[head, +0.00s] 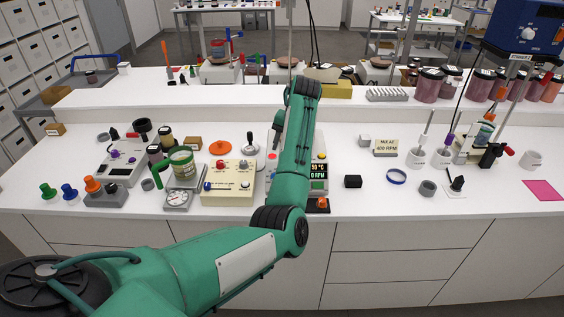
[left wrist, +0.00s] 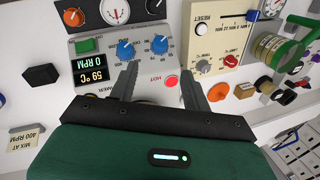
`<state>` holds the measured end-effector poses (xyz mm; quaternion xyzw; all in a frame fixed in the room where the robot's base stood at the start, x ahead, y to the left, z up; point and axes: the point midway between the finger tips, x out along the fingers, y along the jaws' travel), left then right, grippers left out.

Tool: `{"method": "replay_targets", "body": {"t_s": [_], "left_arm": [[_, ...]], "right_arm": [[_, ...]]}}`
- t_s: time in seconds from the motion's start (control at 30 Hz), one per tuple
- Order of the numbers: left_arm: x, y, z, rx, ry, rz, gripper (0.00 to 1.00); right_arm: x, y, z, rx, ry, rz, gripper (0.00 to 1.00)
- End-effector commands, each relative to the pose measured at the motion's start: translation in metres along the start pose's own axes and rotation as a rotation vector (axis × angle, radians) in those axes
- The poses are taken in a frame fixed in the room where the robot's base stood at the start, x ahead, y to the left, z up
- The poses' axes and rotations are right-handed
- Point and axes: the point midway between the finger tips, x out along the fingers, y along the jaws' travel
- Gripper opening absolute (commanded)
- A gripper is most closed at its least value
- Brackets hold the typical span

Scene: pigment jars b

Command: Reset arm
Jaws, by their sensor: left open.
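My left arm reaches in from the lower left of the head view and bends up in front of a hotplate with a display (head: 318,171). Its gripper is hidden behind the wrist there. In the left wrist view my left gripper (left wrist: 160,80) is open, with nothing between its fingers. Behind the fingers is the hotplate's panel (left wrist: 110,52), seen upside down, with two blue knobs, a green switch and a lit display ending in 0 RPM. A red button (left wrist: 171,81) shows between the fingertips; I cannot tell how far away it is. My right gripper is not in view.
A cream control box (head: 228,185) and a round dial scale (head: 178,199) stand left of the arm. Several pigment jars (head: 430,84) line the raised shelf.

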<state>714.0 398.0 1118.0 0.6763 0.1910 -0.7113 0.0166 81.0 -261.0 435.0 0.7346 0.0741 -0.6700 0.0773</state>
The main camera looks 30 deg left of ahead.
Motion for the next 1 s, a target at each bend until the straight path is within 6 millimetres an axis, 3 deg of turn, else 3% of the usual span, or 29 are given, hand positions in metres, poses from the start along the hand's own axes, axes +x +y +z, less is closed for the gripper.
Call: {"method": "replay_targets", "body": {"t_s": [0.2,0.73,0.87,1.0], "left_arm": [[-0.014,0.000,0.000,0.000,-0.001,0.000,0.49],[-0.012,-0.001,0.001,-0.001,0.000,-0.001,0.49],[0.007,-0.003,0.008,-0.009,0.011,-0.012,0.49],[0.048,-0.008,0.028,-0.019,0.042,-0.038,0.49]], "right_arm": [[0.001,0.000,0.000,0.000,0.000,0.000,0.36],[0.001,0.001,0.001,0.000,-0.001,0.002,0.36],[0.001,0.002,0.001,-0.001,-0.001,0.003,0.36],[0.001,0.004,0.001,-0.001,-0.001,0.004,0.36]]}}
